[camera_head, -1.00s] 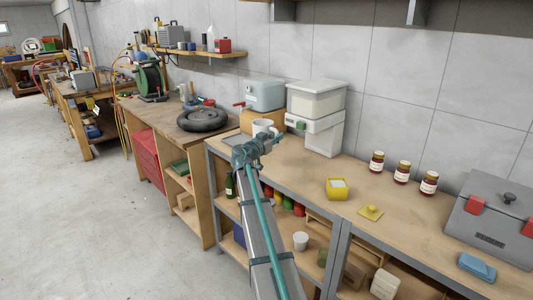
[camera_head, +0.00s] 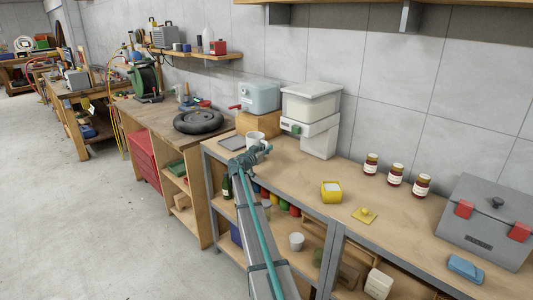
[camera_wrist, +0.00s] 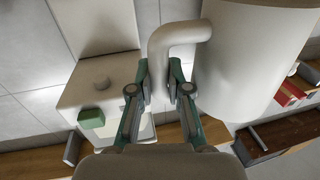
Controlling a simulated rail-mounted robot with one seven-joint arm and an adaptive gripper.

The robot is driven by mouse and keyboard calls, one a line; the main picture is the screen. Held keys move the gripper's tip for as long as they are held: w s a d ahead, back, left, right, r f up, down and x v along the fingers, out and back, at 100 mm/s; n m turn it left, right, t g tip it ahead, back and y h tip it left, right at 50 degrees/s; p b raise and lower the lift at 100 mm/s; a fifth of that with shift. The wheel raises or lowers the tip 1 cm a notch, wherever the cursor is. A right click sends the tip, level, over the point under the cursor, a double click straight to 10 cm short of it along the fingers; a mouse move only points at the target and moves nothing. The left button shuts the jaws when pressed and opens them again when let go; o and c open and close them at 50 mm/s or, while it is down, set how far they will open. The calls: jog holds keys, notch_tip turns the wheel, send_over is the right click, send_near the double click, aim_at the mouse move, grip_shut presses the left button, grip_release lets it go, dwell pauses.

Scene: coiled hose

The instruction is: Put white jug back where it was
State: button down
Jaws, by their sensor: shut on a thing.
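The white jug (camera_head: 255,138) is over the far left end of the near workbench, in front of a wooden block. In the wrist view the jug's large pale body (camera_wrist: 245,60) fills the upper right, with its curved handle (camera_wrist: 178,36) toward the left. My gripper (camera_wrist: 159,78) is shut on the handle, one finger on each side of it. In the head view my gripper (camera_head: 258,153) covers the jug's lower part, so I cannot tell whether its base touches the bench.
A blue container with a red tap (camera_head: 261,97) stands on the wooden block (camera_head: 262,124). A white lidded dispenser (camera_head: 318,141) with a green knob stands to the right. A flat grey panel (camera_head: 231,142) lies left of the jug. Farther right are a yellow tub (camera_head: 331,193) and three jars (camera_head: 396,175).

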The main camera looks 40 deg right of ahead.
jog(key=shift+f+b, duration=0.45)
jog(key=shift+f, duration=0.75)
jog(key=shift+f+b, duration=0.2)
jog(key=shift+b, duration=0.25)
jog(key=c, duration=1.1)
grip_release()
jog(key=p, duration=0.4)
jog(key=shift+r, duration=0.3)
